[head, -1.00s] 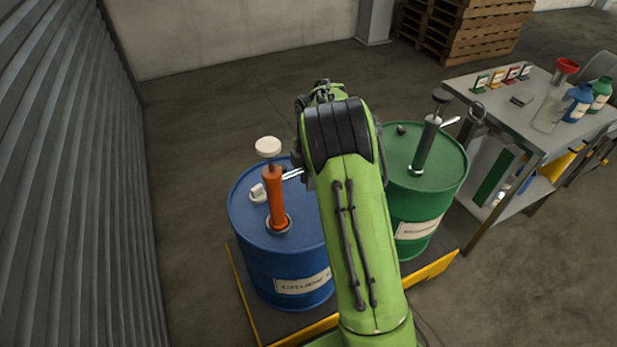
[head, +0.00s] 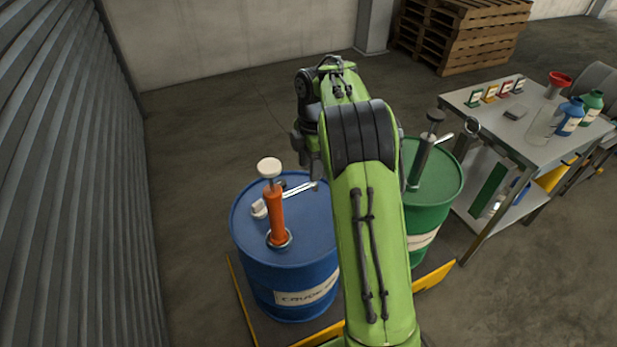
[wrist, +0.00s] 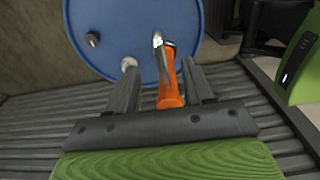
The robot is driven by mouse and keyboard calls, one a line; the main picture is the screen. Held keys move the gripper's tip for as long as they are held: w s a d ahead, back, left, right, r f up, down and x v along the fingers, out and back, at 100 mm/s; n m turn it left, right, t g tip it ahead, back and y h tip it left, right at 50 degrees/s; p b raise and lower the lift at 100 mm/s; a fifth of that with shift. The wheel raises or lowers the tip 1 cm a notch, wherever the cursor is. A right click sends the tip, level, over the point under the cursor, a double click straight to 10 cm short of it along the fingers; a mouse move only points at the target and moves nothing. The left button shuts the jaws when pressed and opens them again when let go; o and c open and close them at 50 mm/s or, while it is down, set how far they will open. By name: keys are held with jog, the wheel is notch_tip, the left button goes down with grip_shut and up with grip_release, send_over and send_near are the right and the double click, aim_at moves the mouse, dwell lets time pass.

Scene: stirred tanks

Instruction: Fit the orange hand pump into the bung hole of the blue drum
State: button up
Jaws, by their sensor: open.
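The orange hand pump (head: 276,212) stands nearly upright on the blue drum (head: 290,265), its base inside a ring on the lid. It has a pale knob on top and a shiny spout pointing right. In the wrist view the pump (wrist: 169,90) shows between the finger lines, with the blue lid (wrist: 130,30) beyond. My gripper (wrist: 161,85) is open, its two fingers apart on either side of the pump in that picture; I cannot tell whether either touches it. In the head view my arm hides the fingers. How deep the pump sits is hidden.
A white cap-like piece (head: 259,208) lies on the blue lid beside the pump. A green drum (head: 432,195) with a grey pump (head: 422,160) stands right, partly behind my arm. A yellow-edged pallet (head: 436,275) lies under the drums. A workbench (head: 490,125) stands at right, a ribbed wall (head: 60,180) at left.

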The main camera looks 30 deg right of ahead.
notch_tip(320, 180, up, 4)
jog(key=shift+d+r+p, duration=0.15)
jog(key=shift+r+p, duration=0.05)
jog(key=shift+p, duration=0.45)
